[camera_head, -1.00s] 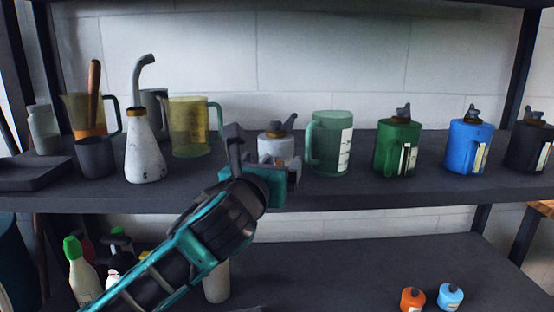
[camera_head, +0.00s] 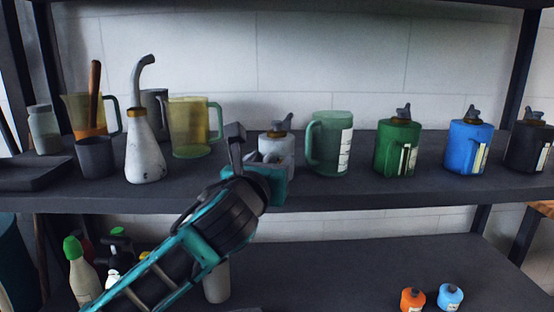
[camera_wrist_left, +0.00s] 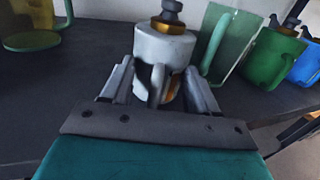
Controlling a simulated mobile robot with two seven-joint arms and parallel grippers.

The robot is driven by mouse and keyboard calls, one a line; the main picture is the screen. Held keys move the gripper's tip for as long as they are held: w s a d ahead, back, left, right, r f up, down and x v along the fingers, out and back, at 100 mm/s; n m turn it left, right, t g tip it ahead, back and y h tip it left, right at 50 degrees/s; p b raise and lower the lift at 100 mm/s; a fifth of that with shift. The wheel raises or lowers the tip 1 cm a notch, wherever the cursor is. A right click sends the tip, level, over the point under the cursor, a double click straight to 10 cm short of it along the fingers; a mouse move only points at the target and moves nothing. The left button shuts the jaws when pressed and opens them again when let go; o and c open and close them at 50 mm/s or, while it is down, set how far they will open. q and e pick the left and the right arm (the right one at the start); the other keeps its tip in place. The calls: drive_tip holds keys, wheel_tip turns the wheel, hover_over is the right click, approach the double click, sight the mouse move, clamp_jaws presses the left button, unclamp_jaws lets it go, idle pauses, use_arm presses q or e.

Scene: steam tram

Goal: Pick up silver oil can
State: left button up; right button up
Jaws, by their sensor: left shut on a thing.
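The silver oil can (camera_head: 279,147) is a small pale grey can with a brass collar and a dark grey spout on top. It stands upright at the middle of the upper shelf. My left gripper (camera_head: 258,160) reaches it from the front left. In the left wrist view the can (camera_wrist_left: 165,48) is straight ahead, with its handle between the two fingers of my left gripper (camera_wrist_left: 158,88). The gripper is shut on the can at its handle side; the exact contact is partly hidden. I cannot tell whether the can is clear of the shelf. My right gripper is not in view.
A green translucent jug (camera_head: 328,145) stands close right of the can, then a green can (camera_head: 397,150) and a blue can (camera_head: 468,148). To the left are a yellow jug (camera_head: 190,128) and a tall white spouted can (camera_head: 144,155). The lower shelf (camera_head: 340,270) holds bottles.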

use_arm(q)
drive_tip(key=shift+c, duration=1.3)
wheel_tip(320, 180, up, 20)
drive_tip(key=p, duration=0.2)
drive_tip(key=o, duration=0.7)
clamp_jaws()
